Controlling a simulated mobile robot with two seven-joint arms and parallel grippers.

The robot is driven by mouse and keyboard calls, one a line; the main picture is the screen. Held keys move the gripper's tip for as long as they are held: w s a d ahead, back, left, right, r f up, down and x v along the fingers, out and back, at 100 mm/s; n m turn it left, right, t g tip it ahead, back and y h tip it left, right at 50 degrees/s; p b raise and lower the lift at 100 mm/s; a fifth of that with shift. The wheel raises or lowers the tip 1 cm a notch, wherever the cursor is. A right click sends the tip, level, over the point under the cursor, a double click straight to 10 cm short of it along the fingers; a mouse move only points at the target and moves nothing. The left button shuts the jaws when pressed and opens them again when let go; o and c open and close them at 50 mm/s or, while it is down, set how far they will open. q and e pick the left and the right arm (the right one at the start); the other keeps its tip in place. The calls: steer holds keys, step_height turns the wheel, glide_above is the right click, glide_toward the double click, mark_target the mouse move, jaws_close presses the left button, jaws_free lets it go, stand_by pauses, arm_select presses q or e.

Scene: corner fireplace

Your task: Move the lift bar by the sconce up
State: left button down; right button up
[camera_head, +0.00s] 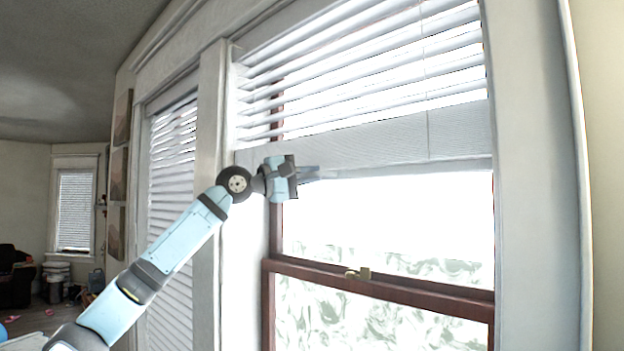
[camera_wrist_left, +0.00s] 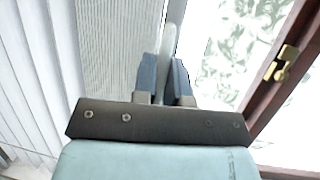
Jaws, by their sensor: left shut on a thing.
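The lift bar (camera_head: 400,168) is the pale bottom rail of the white blind (camera_head: 360,80) in the large window. The blind is partly raised, with its lower slats stacked above the bar. My left gripper (camera_head: 308,173) is at the left part of the bar. In the left wrist view, the left gripper (camera_wrist_left: 166,82) has its two blue fingers on either side of the pale bar (camera_wrist_left: 170,40) and is shut on it. No sconce can be made out for certain. My right gripper is not in view.
The window's dark red sash rail (camera_head: 400,290) with a brass latch (camera_head: 358,273) runs below the blind. A white window frame (camera_head: 535,180) stands at the right. A second blind (camera_head: 172,170) hangs in the window to the left. Bare glass lies below the bar.

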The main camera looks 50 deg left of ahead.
arm_select(q)
steer(key=shift+s+a+r, duration=0.15)
steer(key=shift+a+r, duration=0.05)
steer(key=shift+r, duration=0.2)
steer(key=c, duration=1.5)
jaws_free()
steer(key=o, duration=0.3)
steer(key=shift+d, duration=0.1)
steer(key=shift+f, duration=0.1)
steer(key=shift+s+f+b, duration=0.2)
steer(key=shift+f+b, duration=0.2)
steer(key=shift+b, duration=0.2)
steer(key=b+v, duration=0.3)
steer(key=v, duration=0.1)
steer(key=b+v, duration=0.7)
steer(key=v, duration=0.2)
steer(key=shift+r+b, duration=0.3)
steer(key=shift+b, duration=0.05)
